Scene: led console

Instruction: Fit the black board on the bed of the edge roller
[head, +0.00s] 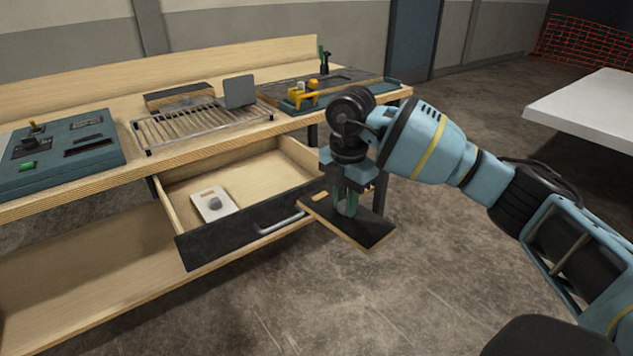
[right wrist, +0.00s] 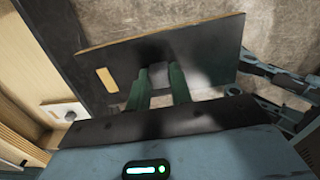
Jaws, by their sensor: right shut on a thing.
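My right gripper (head: 347,207) is shut on the black board (head: 371,228), a thin panel with wood-coloured edges and a pale slot near one end. It holds the board roughly flat in the air, in front of the open drawer's right end. In the right wrist view the green fingertips (right wrist: 159,88) meet the board (right wrist: 215,58); their exact grip on it is hard to see. What looks like the edge roller (head: 303,94), with yellow parts and a dark bed (head: 345,80) on a teal base, stands at the bench's right end, apart from the board. My left gripper is out of view.
An open drawer (head: 208,242) juts out below the bench and holds a white plate with a grey knob (head: 214,204). A white table (head: 590,105) stands right.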

